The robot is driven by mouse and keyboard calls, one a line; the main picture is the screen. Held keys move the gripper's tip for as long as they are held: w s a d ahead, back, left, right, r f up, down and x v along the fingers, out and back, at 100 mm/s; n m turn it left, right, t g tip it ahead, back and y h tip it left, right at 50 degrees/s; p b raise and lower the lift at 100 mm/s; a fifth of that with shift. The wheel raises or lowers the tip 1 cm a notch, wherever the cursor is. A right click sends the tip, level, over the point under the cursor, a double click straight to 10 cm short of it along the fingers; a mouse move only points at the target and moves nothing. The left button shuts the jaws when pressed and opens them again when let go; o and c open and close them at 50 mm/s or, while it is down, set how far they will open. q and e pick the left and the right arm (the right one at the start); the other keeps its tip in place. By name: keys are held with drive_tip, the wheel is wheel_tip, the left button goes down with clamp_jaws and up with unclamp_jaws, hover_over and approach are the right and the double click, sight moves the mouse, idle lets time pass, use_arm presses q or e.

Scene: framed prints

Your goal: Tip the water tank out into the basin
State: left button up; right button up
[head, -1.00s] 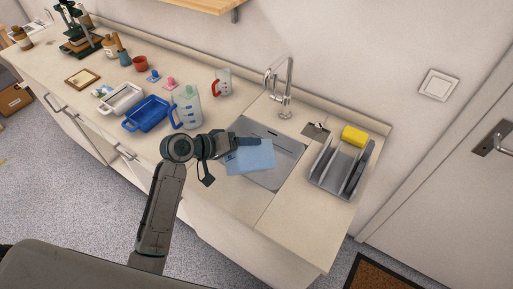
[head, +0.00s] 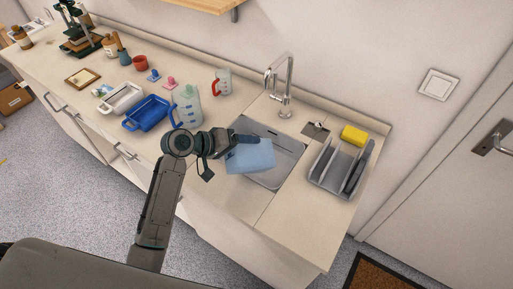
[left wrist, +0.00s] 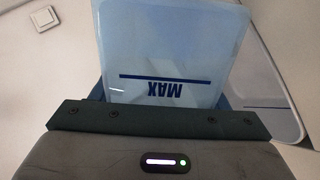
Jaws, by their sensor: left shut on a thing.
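The water tank (head: 250,158) is a translucent pale blue box. My left gripper (head: 236,140) is shut on it and holds it over the front left part of the sink basin (head: 288,150). In the left wrist view the tank (left wrist: 172,45) fills the middle beyond the gripper, with a dark line and an upside-down "MAX" mark. The tank hides part of the basin. I cannot tell how much water is in it. My right gripper does not show.
A tap (head: 288,85) stands behind the basin. A grey rack (head: 333,178) with a yellow sponge (head: 354,136) behind it is at the right. A measuring jug (head: 187,107), a red-handled jug (head: 223,82) and a blue tray (head: 147,113) stand on the counter at the left.

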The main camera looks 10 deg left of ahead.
use_arm(q)
drive_tip(key=shift+w, duration=0.1)
drive_tip(key=shift+w+a+g+p, duration=0.1)
drive_tip(key=shift+w+g+p, duration=0.2)
drive_tip(key=shift+p, duration=0.1)
drive_tip(key=shift+w+a+r+n+g+p, duration=0.1)
drive_tip(key=shift+w+a+n+g+p, duration=0.1)
drive_tip(key=shift+w+n+p, duration=0.3)
drive_tip(key=shift+w+a+r+n+g+p, duration=0.15)
drive_tip(key=shift+w+g+p, duration=0.1)
drive_tip(key=shift+p, duration=0.4)
drive_tip(key=shift+w+a+n+g+h+p, duration=0.2)
drive_tip(key=shift+w+n+g+h+p, duration=0.2)
drive_tip(key=shift+p, duration=0.85)
